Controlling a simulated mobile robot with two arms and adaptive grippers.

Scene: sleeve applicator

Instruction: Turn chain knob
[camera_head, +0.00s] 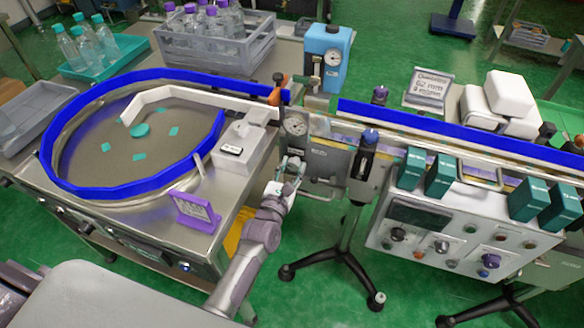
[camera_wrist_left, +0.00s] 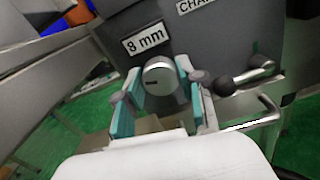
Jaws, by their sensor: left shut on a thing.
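The chain knob (camera_wrist_left: 160,77) is a round silver knob with a dark mark on its face, in the middle of the left wrist view. It sits on a dark grey box under a label (camera_wrist_left: 144,38) reading "8 mm". My left gripper (camera_wrist_left: 157,92) has its teal-padded fingers on either side of the knob, shut on it. In the head view my left gripper (camera_head: 288,172) is at the front of the grey box (camera_head: 326,162), and hides the knob there. My right gripper is not in view.
A small dark ball-ended lever (camera_wrist_left: 224,86) and a bent metal rod (camera_wrist_left: 262,112) are right of the knob. A round table with a blue rim (camera_head: 50,150) stands left. A control panel (camera_head: 440,235) stands right. A tripod stand (camera_head: 345,245) is below.

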